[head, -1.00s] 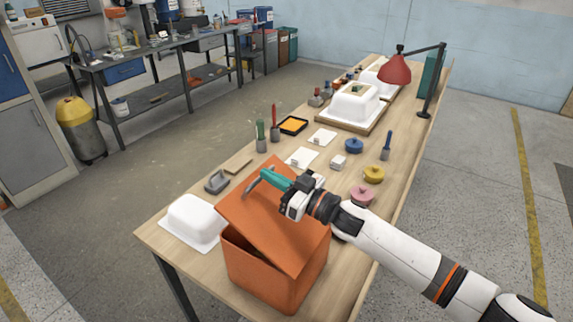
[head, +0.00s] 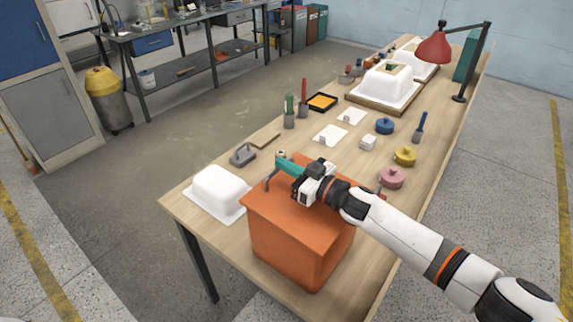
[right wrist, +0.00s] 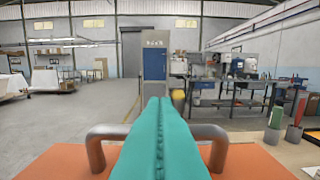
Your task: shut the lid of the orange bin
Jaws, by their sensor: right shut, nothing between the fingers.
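The orange bin (head: 290,252) stands on the near end of the wooden table. Its orange lid (head: 285,208) lies down over the top, looking about level; I see no clear gap along the near edges. My right gripper (head: 284,164), with teal fingers, is shut and empty over the far part of the lid, by the grey handle (head: 267,182). In the right wrist view the shut fingers (right wrist: 158,105) reach past the grey handle (right wrist: 97,140), which shows on both sides of them, above the orange lid (right wrist: 60,165). I cannot tell whether they touch it. My left gripper is out of view.
A white tub shell (head: 218,190) stands close left of the bin. A grey trowel-like tool (head: 243,155), a pink lidded pot (head: 392,177) and a yellow one (head: 404,156) lie beyond. A red lamp (head: 434,48) stands at the far right.

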